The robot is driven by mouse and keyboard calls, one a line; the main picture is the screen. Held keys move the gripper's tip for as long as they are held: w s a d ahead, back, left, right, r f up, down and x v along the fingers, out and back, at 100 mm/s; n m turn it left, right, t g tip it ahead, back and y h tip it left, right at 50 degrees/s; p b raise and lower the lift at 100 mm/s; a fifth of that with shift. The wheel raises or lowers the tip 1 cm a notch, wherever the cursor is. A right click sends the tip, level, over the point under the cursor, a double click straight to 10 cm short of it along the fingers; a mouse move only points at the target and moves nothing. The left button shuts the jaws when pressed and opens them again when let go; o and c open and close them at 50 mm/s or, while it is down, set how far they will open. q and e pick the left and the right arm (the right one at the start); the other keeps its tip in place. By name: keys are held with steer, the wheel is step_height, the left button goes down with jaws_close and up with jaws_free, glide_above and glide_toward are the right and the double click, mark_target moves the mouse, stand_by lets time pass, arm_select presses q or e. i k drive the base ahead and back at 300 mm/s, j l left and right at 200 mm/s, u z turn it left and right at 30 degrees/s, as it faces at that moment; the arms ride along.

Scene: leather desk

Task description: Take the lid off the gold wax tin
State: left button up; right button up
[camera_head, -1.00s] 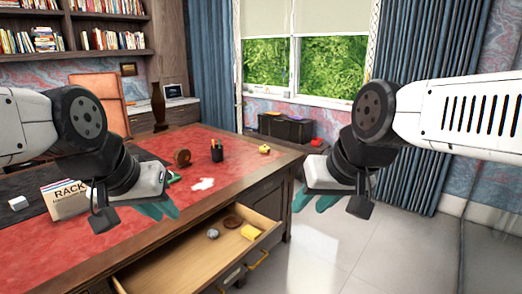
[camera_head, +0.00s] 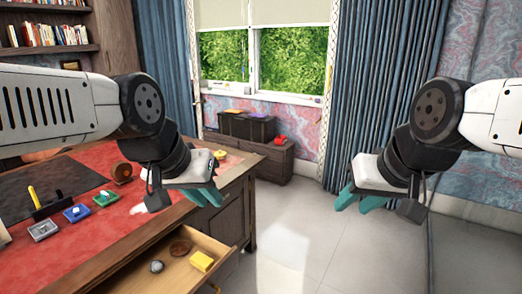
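I cannot make out a gold wax tin for certain. A round brown object (camera_head: 180,247) lies in the open drawer (camera_head: 160,268), between a small grey ball (camera_head: 157,266) and a yellow block (camera_head: 202,261). My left gripper (camera_head: 203,196) hangs above the desk's right edge, beyond the drawer, with its teal fingers parted and nothing between them. My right gripper (camera_head: 358,199) hangs over bare floor, away from the desk, also with parted fingers and empty.
On the red desk top (camera_head: 110,236) are a brown disc-like object (camera_head: 121,172), a green pad (camera_head: 105,198), a blue pad (camera_head: 77,212), a grey square dish (camera_head: 44,230) and a yellow pen (camera_head: 34,196). A low cabinet (camera_head: 270,161) stands under the window. The floor on the right is clear.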

mark_target(221, 153)
steer(key=i+l+z, duration=0.2)
steer(key=i+z, duration=0.2)
steer(key=i+l+z, duration=0.1)
steer(key=i+z, duration=0.3)
steer(key=i+l+u, duration=0.1)
steer(key=i+u, duration=0.2)
steer(key=i, duration=0.5)
steer(key=i+u, duration=0.55)
steer(key=u, duration=0.2)
steer(key=i+u, duration=0.35)
steer(key=i+j+u, duration=0.1)
steer(key=i+u, duration=0.2)
steer(key=u, duration=0.15)
steer(key=i+u, duration=0.4)
steer(key=i, duration=0.1)
